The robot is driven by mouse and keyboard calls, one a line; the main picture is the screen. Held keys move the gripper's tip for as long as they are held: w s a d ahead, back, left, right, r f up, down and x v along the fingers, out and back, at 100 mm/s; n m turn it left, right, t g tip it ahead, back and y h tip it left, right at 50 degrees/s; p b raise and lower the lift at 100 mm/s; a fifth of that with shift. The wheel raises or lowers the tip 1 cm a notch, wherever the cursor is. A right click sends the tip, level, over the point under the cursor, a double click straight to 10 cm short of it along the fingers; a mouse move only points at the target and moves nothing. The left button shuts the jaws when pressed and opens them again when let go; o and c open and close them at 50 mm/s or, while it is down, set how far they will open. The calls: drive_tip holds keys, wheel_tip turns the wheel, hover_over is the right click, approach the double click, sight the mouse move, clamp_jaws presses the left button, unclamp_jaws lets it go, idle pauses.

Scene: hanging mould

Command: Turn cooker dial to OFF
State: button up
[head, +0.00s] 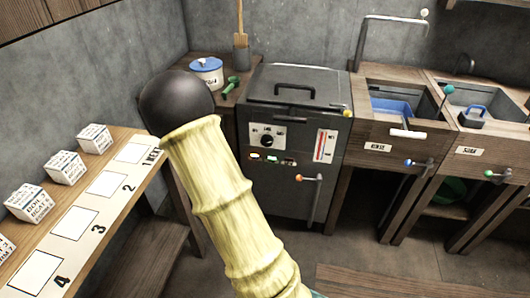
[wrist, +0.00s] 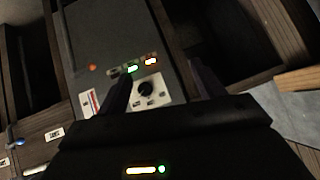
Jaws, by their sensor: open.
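The cooker (head: 299,191) is a dark grey metal box with a lid handle on top, at the centre of the head view. Its dial (head: 267,140) is a black knob on a white plate on the upper front face. Lit green and orange lamps sit just below it. The dial also shows in the wrist view (wrist: 147,88); its pointer and markings are too small to read. My gripper (wrist: 164,82) is open, and the dial appears between its fingers, nearer the left one. Nothing is held. The gripper is hidden in the head view.
A red-marked gauge (head: 325,146) and a lever with an orange knob (head: 310,179) are on the cooker's front. Wooden sinks (head: 408,130) stand to the right. A shelf with white blocks (head: 65,167) and numbered squares is at left. My arm crosses the head view's middle.

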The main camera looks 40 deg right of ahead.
sight(266, 143)
drive_tip(key=w+d+f+m+t+h+b, duration=0.1)
drive_tip(key=d+f+m+t+h+b, duration=0.1)
drive_tip(key=d+h, duration=0.6)
drive_tip(key=d+f+t+b, duration=0.1)
drive_tip(key=d+f+b, duration=0.1)
drive_tip(key=d+f, duration=0.1)
drive_tip(key=shift+d+f+m+t, duration=0.15)
drive_tip(key=shift+d+m+t, duration=0.25)
drive_tip(key=shift+d, duration=0.15)
drive_tip(key=b+x, duration=0.3)
drive_tip(key=x, duration=1.4)
drive_tip(key=shift+w+d, duration=0.15)
drive_tip(key=shift+d, duration=0.05)
drive_tip(key=shift+c, duration=0.4)
drive_tip(key=c, duration=0.9)
